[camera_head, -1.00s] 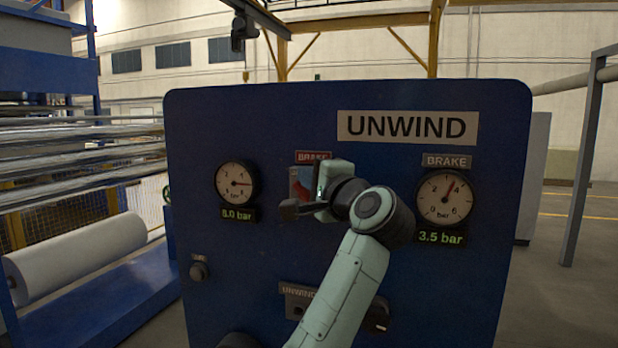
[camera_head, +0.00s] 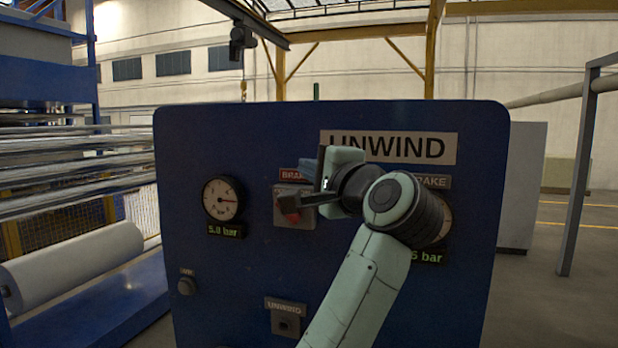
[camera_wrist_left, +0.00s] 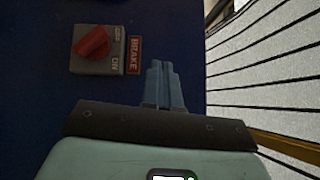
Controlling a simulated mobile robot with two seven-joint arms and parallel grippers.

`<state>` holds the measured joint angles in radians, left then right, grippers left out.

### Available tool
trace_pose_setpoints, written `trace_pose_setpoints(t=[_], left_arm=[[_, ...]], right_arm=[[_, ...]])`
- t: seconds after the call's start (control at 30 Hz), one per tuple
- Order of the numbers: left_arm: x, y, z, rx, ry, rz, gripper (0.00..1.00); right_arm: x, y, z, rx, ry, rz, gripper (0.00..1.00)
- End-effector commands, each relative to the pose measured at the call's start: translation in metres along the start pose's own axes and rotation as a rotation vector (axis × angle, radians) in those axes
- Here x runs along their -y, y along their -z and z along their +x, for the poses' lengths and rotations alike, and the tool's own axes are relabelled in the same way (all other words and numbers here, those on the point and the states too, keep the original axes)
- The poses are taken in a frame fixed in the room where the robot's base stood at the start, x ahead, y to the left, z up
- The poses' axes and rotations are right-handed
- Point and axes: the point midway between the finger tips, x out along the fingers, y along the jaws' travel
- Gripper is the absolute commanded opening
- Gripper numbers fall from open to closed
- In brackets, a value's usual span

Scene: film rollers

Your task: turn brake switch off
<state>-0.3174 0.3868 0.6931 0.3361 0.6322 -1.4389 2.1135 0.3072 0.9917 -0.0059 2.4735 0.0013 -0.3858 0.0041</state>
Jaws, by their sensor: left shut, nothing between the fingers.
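The brake switch is a red rotary knob (camera_head: 289,207) on a grey plate (camera_head: 295,217) under a red BRAKE label (camera_head: 292,175), on the blue UNWIND panel (camera_head: 260,135). In the left wrist view the red knob (camera_wrist_left: 91,41) sits at a slant between two position markings, beside its BRAKE label (camera_wrist_left: 134,55). I cannot tell which marking it points to. My left gripper (camera_head: 316,168) is shut and empty, above and right of the knob in the head view. Its closed blue-grey fingers (camera_wrist_left: 161,75) are apart from the knob. My right gripper is out of view.
A round gauge (camera_head: 221,199) is left of the switch. Another gauge (camera_head: 446,216) on the right is mostly behind my arm. An UNWIND switch plate (camera_head: 286,318) and a small knob (camera_head: 187,286) are lower. Metal rollers (camera_head: 70,160) and a white roll (camera_head: 70,268) stand left.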

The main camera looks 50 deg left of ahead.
Motion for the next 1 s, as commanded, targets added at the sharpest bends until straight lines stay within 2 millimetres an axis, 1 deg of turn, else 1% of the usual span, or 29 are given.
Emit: trace_pose_setpoints(t=[0.03, 0.1, 0.3, 1.0], left_arm=[[0.007, -0.001, -0.008, -0.004, 0.002, -0.003, 0.0], [0.012, -0.002, -0.016, -0.004, 0.002, -0.001, 0.0], [0.019, -0.005, -0.027, -0.001, 0.001, 0.001, 0.0], [0.018, -0.005, -0.028, -0.001, 0.0, 0.002, 0.0]], right_arm=[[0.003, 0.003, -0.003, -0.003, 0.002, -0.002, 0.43], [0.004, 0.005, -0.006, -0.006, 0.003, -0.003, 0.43], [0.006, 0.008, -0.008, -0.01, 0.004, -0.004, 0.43], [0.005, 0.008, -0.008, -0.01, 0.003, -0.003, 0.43]])
